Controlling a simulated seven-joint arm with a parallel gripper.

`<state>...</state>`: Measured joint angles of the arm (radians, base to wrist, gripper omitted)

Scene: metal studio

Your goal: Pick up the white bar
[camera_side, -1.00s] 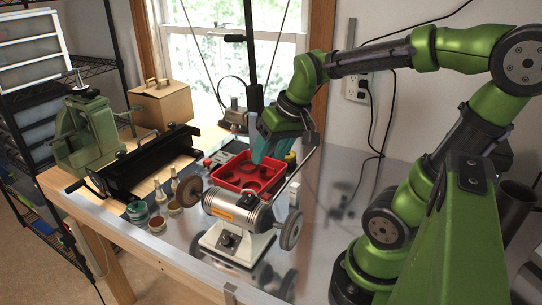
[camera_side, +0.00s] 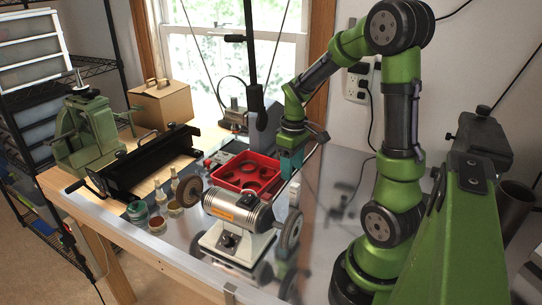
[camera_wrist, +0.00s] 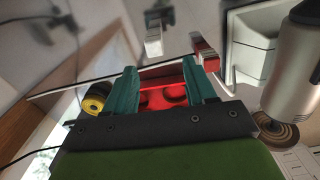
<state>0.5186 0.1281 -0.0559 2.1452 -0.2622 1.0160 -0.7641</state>
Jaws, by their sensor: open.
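The white bar (camera_side: 294,194) is a small pale block standing on the metal bench just right of the bench grinder in the side view. In the wrist view, what appears to be the same pale block (camera_wrist: 153,45) lies beyond my fingertips. My gripper (camera_side: 290,175) points down above and slightly behind the bar in the side view, at the right edge of the red tray (camera_side: 224,181). In the wrist view, the teal fingers of my gripper (camera_wrist: 160,74) are spread apart. No object is held between them, and the red tray shows in the gap behind.
The bench grinder (camera_side: 236,212) stands close left of the bar, its right wheel (camera_side: 291,227) nearest. A red piece with a pale end (camera_wrist: 204,52) shows right of my fingers in the wrist view. Bare metal bench lies to the right. Small jars (camera_side: 157,224) stand far left.

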